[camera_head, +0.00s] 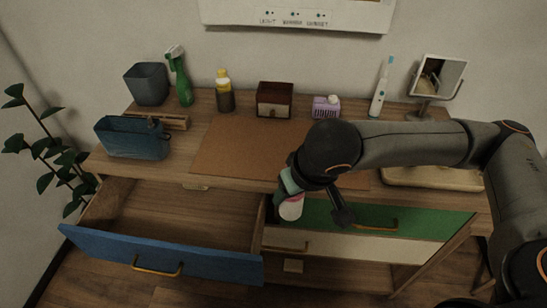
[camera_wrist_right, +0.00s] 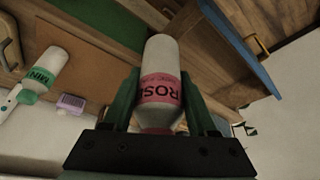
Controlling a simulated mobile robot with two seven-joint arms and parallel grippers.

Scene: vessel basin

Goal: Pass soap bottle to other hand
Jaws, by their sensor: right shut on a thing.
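A soap bottle, white with a pink label reading "ROSE" (camera_wrist_right: 160,88), is between the fingers of my right gripper (camera_wrist_right: 163,105) in the right wrist view. The right gripper is shut on it. In the head view the bottle's pale end (camera_head: 291,208) shows below my right wrist, in front of the dresser's front edge beside the open drawer; the rest is hidden by the gripper. Another white bottle with a green label reading "MIN" (camera_wrist_right: 42,74) lies to the left in the right wrist view. My left gripper is not in view.
An open, empty drawer with a blue front (camera_head: 160,254) juts out at the left. On the dresser top are a brown mat (camera_head: 235,150), a blue bin (camera_head: 133,138), a green spray bottle (camera_head: 180,78), a dark wooden box (camera_head: 275,99) and a mirror (camera_head: 440,77). The mat's left part is clear.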

